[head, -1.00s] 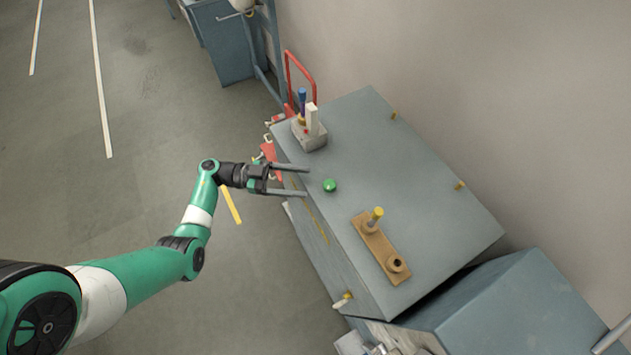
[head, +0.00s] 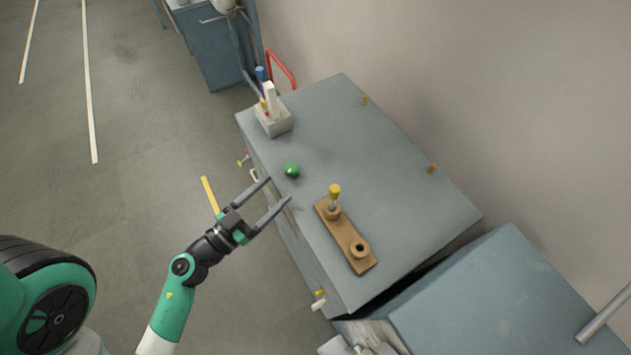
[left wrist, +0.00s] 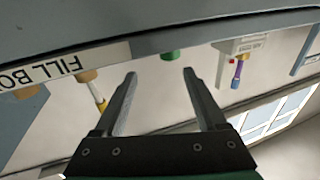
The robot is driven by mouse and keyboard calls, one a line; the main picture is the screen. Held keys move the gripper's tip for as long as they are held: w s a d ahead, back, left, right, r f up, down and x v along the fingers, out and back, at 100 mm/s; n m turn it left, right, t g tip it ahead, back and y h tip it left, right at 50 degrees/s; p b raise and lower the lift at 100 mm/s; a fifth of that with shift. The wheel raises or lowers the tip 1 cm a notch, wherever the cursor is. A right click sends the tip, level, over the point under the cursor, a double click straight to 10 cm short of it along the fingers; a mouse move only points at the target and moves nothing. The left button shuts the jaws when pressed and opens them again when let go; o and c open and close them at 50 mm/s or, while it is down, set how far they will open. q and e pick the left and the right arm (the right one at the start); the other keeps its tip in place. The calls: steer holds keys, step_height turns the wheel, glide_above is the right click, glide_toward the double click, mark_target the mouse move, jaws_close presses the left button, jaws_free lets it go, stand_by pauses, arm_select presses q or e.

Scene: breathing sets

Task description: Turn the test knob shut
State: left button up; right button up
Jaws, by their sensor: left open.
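I cannot tell for sure which part is the test knob. A round green knob (head: 292,170) sits on the grey cabinet top (head: 370,150) near its front edge; it also shows at the top of the left wrist view (left wrist: 174,55). My left gripper (head: 278,190) is open and empty at the cabinet's front edge, just short of the green knob, pointing up and right. In the left wrist view its fingers (left wrist: 160,73) are spread with nothing between them. A small yellow-and-white fitting (head: 319,300) sticks out from the cabinet's front. My right gripper is out of view.
A wooden block (head: 345,235) with a yellow-topped post (head: 334,195) and a hole lies on the cabinet top. A grey holder (head: 274,122) with coloured tools stands at its far end. A "FILL BO" label (left wrist: 60,68) is partly cut off. Open floor lies left.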

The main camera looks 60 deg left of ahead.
mark_target(287, 174)
arm_select(q)
steer(key=w+a+p, duration=0.1)
steer(key=w, duration=0.1)
steer(key=w+a+n+g+y+p, duration=0.1)
steer(key=w, duration=0.1)
steer(key=w+a+n+y+p, duration=0.1)
steer(key=w+p, duration=0.1)
steer(key=shift+a+f+g, duration=0.2)
steer(key=shift+f+g, duration=0.05)
steer(key=shift+g, duration=0.05)
steer(key=shift+w+a+f, duration=0.15)
steer(key=shift+w+a, duration=0.05)
steer(key=shift+w, duration=0.4)
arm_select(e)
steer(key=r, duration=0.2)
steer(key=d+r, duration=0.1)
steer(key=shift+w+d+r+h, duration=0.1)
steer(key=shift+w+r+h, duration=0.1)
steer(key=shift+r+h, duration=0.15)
arm_select(q)
jaws_close()
